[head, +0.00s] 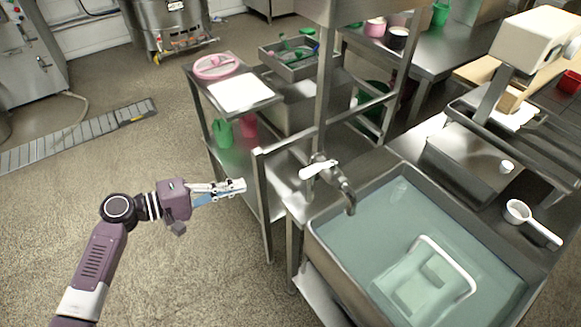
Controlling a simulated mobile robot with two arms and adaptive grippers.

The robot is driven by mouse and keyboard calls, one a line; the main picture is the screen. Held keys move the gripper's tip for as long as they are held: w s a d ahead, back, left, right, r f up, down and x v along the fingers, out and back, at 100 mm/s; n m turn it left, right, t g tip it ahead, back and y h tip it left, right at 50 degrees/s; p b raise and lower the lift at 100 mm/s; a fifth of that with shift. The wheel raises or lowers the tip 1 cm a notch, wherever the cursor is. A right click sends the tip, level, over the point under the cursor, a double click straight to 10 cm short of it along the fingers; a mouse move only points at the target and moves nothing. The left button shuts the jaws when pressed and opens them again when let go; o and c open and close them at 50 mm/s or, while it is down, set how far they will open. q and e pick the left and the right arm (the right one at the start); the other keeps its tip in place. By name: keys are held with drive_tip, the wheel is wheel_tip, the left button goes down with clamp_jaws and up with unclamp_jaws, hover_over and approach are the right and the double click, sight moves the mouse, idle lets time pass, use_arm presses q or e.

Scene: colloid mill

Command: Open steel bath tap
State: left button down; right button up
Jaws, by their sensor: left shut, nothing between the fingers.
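The steel bath tap (345,187) stands at the back left corner of the water-filled steel bath (318,245). Its spout bends down toward the water, and a white lever handle (318,169) sticks out to the left at its top. No stream of water shows from the spout. My left gripper (243,186) is shut and empty, in the air to the left of the tap and apart from it, with its fingers pointing right toward the handle. My right gripper is not in view.
A steel frame post (323,95) rises just behind the tap. A steel trolley with a pink lid (216,66) and a white board (240,92) stands beyond my left gripper. A white-handled container (430,283) lies in the bath.

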sight(310, 171)
use_arm(q)
drive_tip(key=s+d+r+m+g+h, duration=0.1)
drive_tip(key=s+d+r+m+h, duration=0.1)
drive_tip(key=r, duration=0.9)
drive_tip(key=shift+s+r+g+h, duration=0.3)
drive_tip(key=shift+s+g+h, duration=0.1)
drive_tip(key=shift+s+h, duration=0.25)
drive_tip(key=shift+d, duration=0.1)
drive_tip(key=d+p, duration=0.4)
drive_tip(key=d, duration=0.7)
drive_tip(key=shift+d+p, duration=0.25)
drive_tip(key=shift+p, duration=0.05)
drive_tip(key=shift+f, duration=0.1)
drive_tip(key=shift+s+d+t, duration=0.1)
drive_tip(key=shift+t, duration=0.2)
